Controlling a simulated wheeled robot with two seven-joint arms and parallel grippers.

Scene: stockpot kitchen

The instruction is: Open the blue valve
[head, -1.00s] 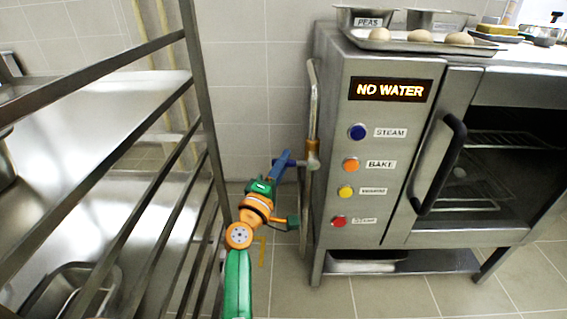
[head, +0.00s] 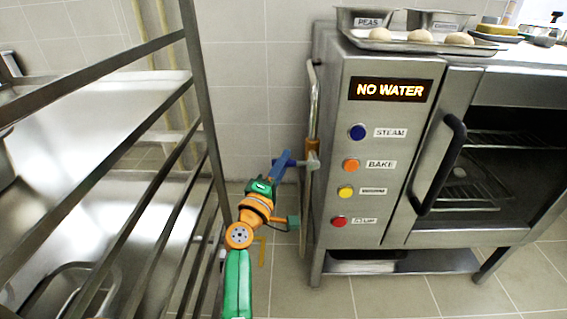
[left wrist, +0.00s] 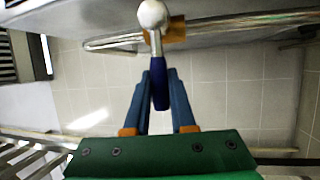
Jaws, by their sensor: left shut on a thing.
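The blue valve handle (left wrist: 160,95) sits between the two blue fingers of my left gripper (left wrist: 160,77) in the left wrist view. My left gripper is shut on it. The handle joins a silver stem with a round end (left wrist: 153,15), by a brass fitting (left wrist: 176,30) on the pipe. In the head view my left gripper (head: 281,165) is at the left side of the steel oven, and its fingers mostly hide the handle there. The brass fitting (head: 312,147) shows on the upright pipe (head: 314,95). My right gripper is not in view.
The oven front (head: 392,125) has a lit NO WATER display (head: 391,90) and several coloured buttons. A metal rack (head: 205,110) stands close on the left of my arm. Tiled floor lies between them.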

